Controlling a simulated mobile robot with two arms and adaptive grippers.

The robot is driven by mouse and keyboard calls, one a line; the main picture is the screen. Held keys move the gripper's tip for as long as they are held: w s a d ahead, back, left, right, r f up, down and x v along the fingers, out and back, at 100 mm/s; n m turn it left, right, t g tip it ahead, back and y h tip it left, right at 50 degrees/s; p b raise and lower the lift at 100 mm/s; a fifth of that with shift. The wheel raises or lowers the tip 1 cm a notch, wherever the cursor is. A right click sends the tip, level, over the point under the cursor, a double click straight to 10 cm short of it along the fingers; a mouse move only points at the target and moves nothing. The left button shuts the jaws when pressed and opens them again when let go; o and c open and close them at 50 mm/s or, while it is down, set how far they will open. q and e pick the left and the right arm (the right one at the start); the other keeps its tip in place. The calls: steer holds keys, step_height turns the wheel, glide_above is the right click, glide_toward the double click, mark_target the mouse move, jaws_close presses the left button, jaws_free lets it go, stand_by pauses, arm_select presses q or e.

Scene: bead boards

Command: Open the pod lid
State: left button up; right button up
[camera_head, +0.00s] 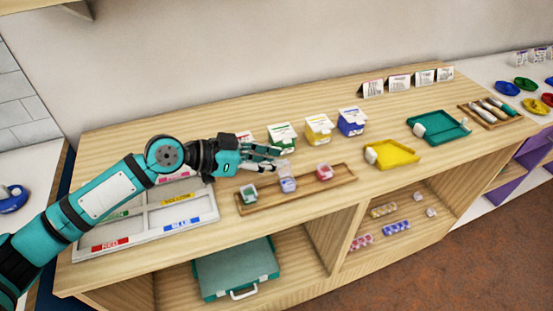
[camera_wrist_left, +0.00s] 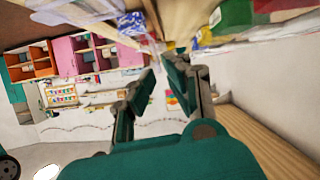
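Three small clear-lidded pods stand on a long wooden tray (camera_head: 258,206): a green pod (camera_head: 248,193), a blue pod (camera_head: 288,185) and a red pod (camera_head: 323,173). The blue pod stands taller than the others; a clear part, seemingly its lid, rises at its back. My left gripper (camera_head: 277,158) is just above and behind the blue pod, pointing right. Its fingers look apart and empty, also in the left wrist view (camera_wrist_left: 172,85). I cannot tell whether a fingertip touches the clear part. My right gripper is not in view.
Behind the gripper stand a green box (camera_head: 282,137), a yellow box (camera_head: 318,129) and a blue box (camera_head: 352,122). A white sorting board (camera_head: 146,238) with coloured labels lies under my left arm. A yellow tray (camera_head: 393,154) and a green tray (camera_head: 440,126) lie to the right.

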arm_select(q)
steer(key=v, duration=1)
steer(key=shift+a, duration=0.25)
